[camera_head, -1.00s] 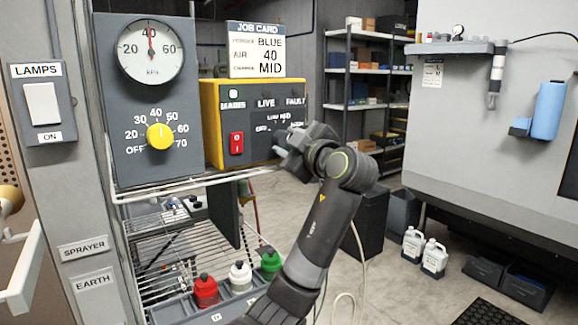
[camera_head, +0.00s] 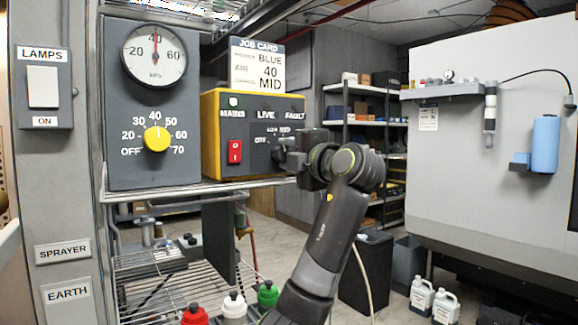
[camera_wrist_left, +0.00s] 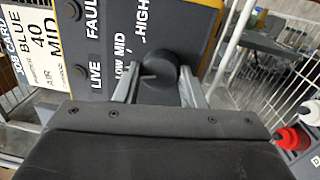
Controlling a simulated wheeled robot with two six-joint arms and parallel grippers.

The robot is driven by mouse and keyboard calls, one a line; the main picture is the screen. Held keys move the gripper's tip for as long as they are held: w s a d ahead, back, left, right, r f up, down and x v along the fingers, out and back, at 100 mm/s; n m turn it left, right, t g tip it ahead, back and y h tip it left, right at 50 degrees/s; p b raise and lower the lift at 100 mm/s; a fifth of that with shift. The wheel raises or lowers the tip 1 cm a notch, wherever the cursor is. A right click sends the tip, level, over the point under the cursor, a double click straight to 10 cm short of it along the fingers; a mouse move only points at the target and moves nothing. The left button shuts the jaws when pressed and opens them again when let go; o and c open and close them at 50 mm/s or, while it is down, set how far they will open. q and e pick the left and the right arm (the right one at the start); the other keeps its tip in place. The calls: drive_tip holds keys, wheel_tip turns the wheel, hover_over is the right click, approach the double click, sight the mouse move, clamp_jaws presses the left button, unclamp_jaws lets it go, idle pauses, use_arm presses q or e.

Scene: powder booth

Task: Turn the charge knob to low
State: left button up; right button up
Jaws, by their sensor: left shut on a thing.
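The yellow charge box (camera_head: 210,135) stands on the wire shelf, with its dark control panel facing me. Its round black charge knob (camera_wrist_left: 160,76) shows in the left wrist view beside the printed LOW, MID and HIGH. My left gripper (camera_head: 281,152) is at the panel's right part. Its two fingers are shut on the knob, one on each side, as the left wrist view (camera_wrist_left: 160,88) shows. My right gripper is not in view.
A red switch (camera_head: 235,151) is left on the same panel. A grey unit with a yellow knob (camera_head: 157,138) and a gauge (camera_head: 154,55) stands to the left. The job card (camera_head: 257,65) reads MID. Capped bottles (camera_head: 234,307) stand below.

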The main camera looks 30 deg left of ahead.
use_arm(q)
drive_tip(key=shift+f+n+b, duration=0.1)
drive_tip(key=shift+n+b, duration=0.2)
drive_tip(key=shift+n, duration=0.4)
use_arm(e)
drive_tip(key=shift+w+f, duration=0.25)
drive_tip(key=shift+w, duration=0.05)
use_arm(q)
drive_tip(key=o, duration=1)
drive_tip(key=b+v, duration=0.3)
drive_tip(key=v, duration=1.4)
drive_tip(key=shift+d, duration=0.2)
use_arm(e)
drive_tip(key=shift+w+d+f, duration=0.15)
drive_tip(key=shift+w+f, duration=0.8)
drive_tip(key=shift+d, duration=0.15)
